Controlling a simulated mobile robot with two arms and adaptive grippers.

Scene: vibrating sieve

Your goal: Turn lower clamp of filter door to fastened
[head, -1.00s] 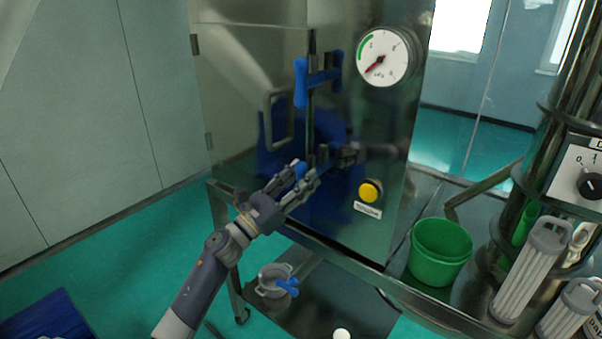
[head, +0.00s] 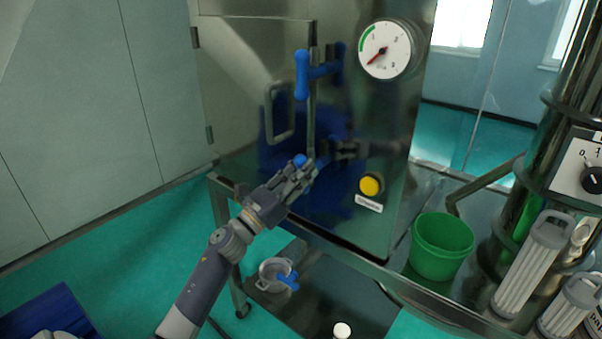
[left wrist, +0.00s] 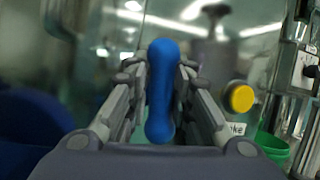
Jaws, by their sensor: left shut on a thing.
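The filter door (head: 240,80) is a shiny metal panel with a grey loop handle (head: 281,112), and it looks closed. The upper clamp (head: 302,75) has a blue handle standing upright at the door's right edge. The lower clamp's blue handle (head: 299,160) is mostly hidden by my left gripper (head: 305,172) in the head view. In the left wrist view the lower clamp's handle (left wrist: 161,90) stands upright in the picture between the two fingers (left wrist: 160,105), which are shut on it. My right gripper is not in view.
A yellow button (head: 370,185) and a pressure gauge (head: 385,49) are on the cabinet front to the right. A green bucket (head: 441,247) and white filter cartridges (head: 531,266) stand at the right. A metal pot (head: 274,276) sits on the lower shelf.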

